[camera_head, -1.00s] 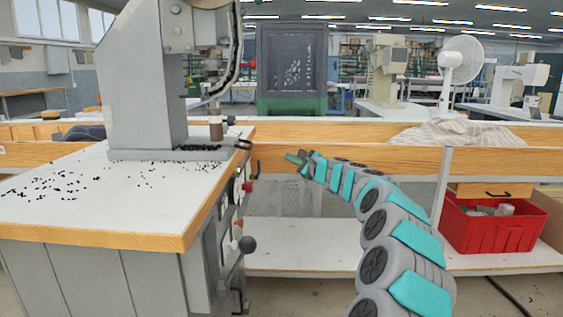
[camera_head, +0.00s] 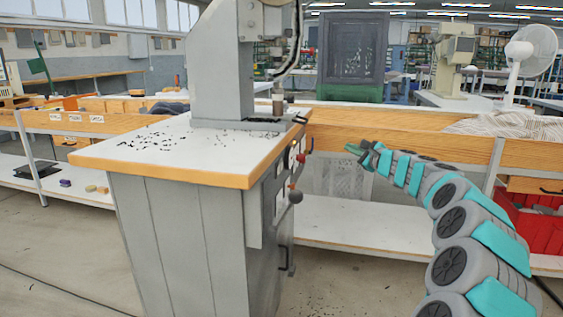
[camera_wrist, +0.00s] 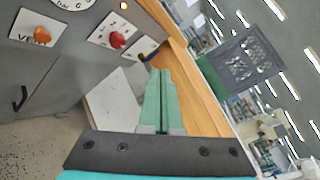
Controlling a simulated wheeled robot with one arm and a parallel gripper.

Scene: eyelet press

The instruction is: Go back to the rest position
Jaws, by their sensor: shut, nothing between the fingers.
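My gripper (camera_head: 355,149) is at the end of my grey and turquoise arm, to the right of the eyelet press in the head view. In the wrist view my gripper (camera_wrist: 160,75) shows two green fingers lying side by side, shut with nothing between them. The eyelet press (camera_head: 222,70) stands on a white-topped cabinet (camera_head: 130,166) with a wooden edge. The cabinet's side panel shows in the wrist view with a red knob (camera_wrist: 117,40) and an orange knob (camera_wrist: 42,36). The fingertips appear apart from the panel.
A lever with a dark ball (camera_head: 295,197) sticks out from the cabinet's right side. A bench with a wooden board (camera_head: 440,141) and low white shelf (camera_head: 350,222) runs behind. A red crate (camera_head: 540,228) is at the right. Floor at the front left is clear.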

